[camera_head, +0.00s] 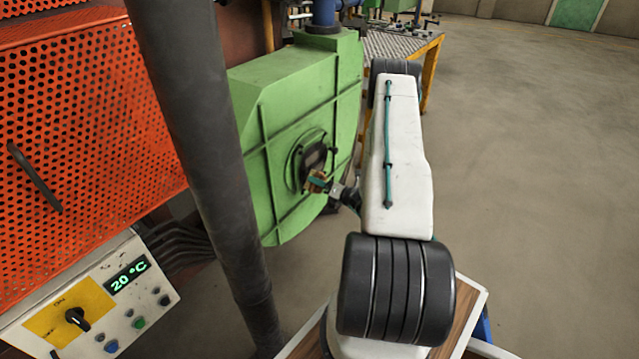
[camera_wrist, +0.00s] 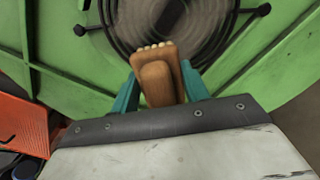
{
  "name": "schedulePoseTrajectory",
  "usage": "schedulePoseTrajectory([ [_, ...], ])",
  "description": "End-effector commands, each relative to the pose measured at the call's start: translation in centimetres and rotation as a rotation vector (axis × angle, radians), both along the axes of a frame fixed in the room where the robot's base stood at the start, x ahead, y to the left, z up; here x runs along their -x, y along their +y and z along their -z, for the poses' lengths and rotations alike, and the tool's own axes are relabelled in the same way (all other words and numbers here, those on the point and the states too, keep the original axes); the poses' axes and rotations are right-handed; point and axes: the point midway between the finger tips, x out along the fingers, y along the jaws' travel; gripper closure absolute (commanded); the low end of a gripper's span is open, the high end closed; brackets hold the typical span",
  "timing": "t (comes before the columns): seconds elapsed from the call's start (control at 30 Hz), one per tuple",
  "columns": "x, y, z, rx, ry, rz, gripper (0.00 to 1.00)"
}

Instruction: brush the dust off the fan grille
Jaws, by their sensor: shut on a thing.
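The fan grille (camera_wrist: 205,18) is a round set of dark wire rings on the green fan housing (camera_head: 300,110); it also shows in the head view (camera_head: 312,150), partly covered by my gripper. In the wrist view the centre of the grille looks blurred and brownish grey. My gripper (camera_wrist: 155,88) has its teal fingers shut on a wooden brush (camera_wrist: 157,80) with pale bristles at its far end. The bristle end overlaps the lower part of the grille in the wrist view. I cannot tell whether the bristles touch it.
An orange perforated panel (camera_head: 75,130) and a control box (camera_head: 95,300) reading 20 °C stand at the left. A dark vertical pipe (camera_head: 205,150) runs between them and the housing. The floor (camera_head: 530,180) at the right is clear.

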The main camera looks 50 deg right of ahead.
Motion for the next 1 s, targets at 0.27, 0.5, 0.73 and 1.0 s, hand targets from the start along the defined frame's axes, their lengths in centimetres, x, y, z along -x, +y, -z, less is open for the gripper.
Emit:
schedulePoseTrajectory([
  [0.27,-0.3,0.0,0.0,0.0,-0.001,-0.001,0.76],
  [0.5,-0.8,0.1,0.0,0.0,-0.001,-0.001,0.76],
  [0.73,-1.3,0.1,0.0,0.0,0.0,0.0,0.76],
  [1.0,-1.8,0.1,0.0,0.0,-0.001,-0.001,0.76],
])
